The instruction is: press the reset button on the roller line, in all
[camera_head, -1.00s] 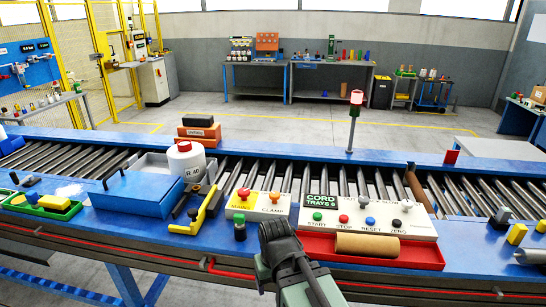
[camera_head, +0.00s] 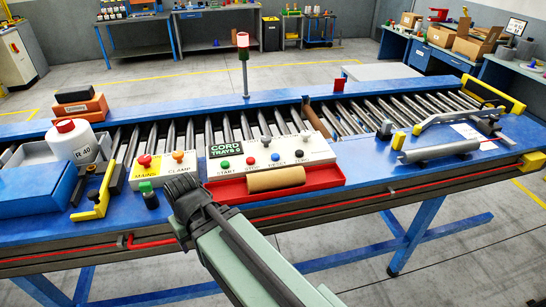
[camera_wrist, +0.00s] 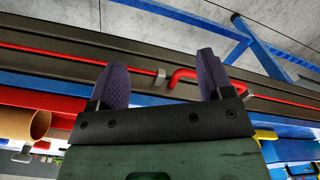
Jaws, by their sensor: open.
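The white control panel (camera_head: 238,175) marked "CORD TRAYS 9" stands on the blue roller line bench. Its front row holds a green START button (camera_head: 224,165), a red STOP button (camera_head: 250,161), a blue RESET button (camera_head: 275,157) and a dark ZERO button (camera_head: 299,154). My gripper (camera_head: 184,192) is in front of the bench edge, left of and nearer than the RESET button, apart from it. In the wrist view my gripper (camera_wrist: 162,78) has its two purple fingers spread, with nothing between them. The RESET button is not visible there.
A red tray (camera_head: 225,195) with a cardboard tube (camera_head: 276,179) lies just before the panel. A signal lamp (camera_head: 243,60) rises behind.

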